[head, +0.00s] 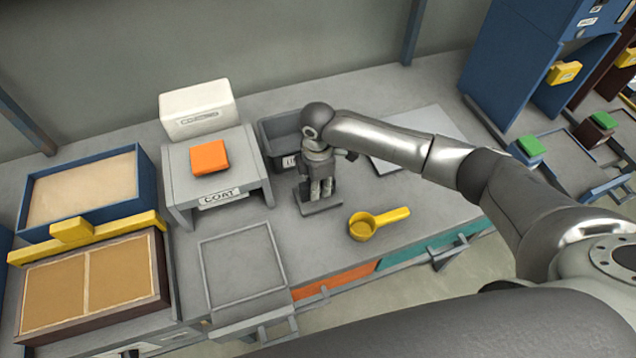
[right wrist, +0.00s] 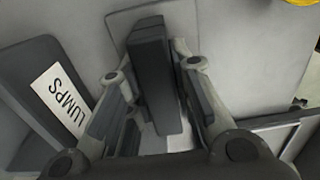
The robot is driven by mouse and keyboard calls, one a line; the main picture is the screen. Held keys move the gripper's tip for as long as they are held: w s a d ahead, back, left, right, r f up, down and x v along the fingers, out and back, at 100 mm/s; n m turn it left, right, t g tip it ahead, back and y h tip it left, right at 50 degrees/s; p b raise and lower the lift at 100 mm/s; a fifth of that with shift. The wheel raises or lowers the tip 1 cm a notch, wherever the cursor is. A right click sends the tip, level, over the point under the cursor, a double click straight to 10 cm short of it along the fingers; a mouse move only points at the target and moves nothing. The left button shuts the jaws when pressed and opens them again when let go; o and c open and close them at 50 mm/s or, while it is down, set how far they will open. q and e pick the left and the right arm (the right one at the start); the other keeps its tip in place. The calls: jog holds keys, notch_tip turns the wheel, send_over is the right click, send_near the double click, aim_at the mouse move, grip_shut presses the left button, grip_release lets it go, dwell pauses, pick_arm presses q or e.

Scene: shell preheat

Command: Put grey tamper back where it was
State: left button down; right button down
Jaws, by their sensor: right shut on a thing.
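My right gripper (head: 320,192) is at the middle of the bench, pointing down, in front of the dark grey bin. In the right wrist view a dark grey block, which looks like the grey tamper (right wrist: 153,75), lies between the two fingers (right wrist: 155,105) and is gripped. A flat grey plate (head: 327,207) shows under the fingers in the head view. A pale outlined square (right wrist: 122,22) shows behind the block in the wrist view. I cannot tell whether the tamper touches the bench. My left gripper is not in view.
The LUMPS bin (right wrist: 45,95) is close beside the gripper. A yellow scoop (head: 364,226) lies to its right. The COAT stand (head: 182,187) with an orange block (head: 209,158) is to its left.

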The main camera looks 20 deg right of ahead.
jog(key=shift+f, duration=0.15)
jog(key=c, duration=1.3)
grip_release()
notch_tip(320, 180, up, 12)
jog(key=shift+r+b, duration=0.2)
jog(key=shift+b, duration=0.5)
